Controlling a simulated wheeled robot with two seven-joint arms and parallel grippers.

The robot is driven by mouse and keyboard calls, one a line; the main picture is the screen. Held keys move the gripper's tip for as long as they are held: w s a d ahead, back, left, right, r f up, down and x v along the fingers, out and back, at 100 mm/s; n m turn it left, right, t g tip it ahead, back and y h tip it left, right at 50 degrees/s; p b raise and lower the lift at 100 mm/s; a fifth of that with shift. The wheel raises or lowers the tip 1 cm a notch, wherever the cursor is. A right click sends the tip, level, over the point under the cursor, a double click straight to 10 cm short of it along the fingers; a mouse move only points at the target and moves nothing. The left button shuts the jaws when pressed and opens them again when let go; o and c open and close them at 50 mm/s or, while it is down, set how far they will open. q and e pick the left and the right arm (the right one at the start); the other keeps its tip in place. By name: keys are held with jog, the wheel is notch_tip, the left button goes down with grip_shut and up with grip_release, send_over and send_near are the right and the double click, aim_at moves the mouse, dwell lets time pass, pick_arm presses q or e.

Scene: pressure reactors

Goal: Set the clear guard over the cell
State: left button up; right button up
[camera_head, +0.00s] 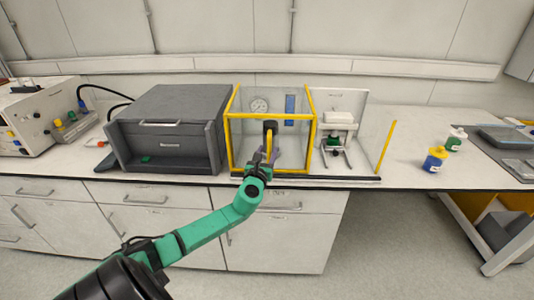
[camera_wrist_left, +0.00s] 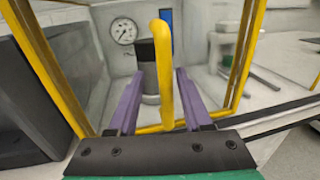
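The clear guard (camera_head: 228,142) is a see-through box with yellow edges, standing upright near the middle of the bench. In the left wrist view its yellow frame (camera_wrist_left: 247,50) surrounds the scene. A yellow upright handle (camera_wrist_left: 163,75) shows at its front. A grey cylinder with a dark top (camera_wrist_left: 147,75), probably the cell, stands behind the handle, partly hidden. My left gripper (camera_head: 266,158) is at the guard's front. Its purple fingers (camera_wrist_left: 156,90) are apart, on either side of the handle, with gaps visible. My right gripper is not in view.
A pressure gauge (camera_head: 259,107) and blue panel (camera_head: 290,108) are behind the guard. A white stand (camera_head: 340,120) and a yellow post (camera_head: 386,148) are to its right. A dark grey box (camera_head: 170,128) is close on the left. Two small bottles (camera_head: 435,160) stand farther right.

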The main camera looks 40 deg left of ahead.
pick_arm(q)
jog(key=shift+d, duration=0.1)
jog(key=v, duration=1.4)
jog(key=shift+s+b, duration=0.25)
jog(key=shift+b, duration=0.15)
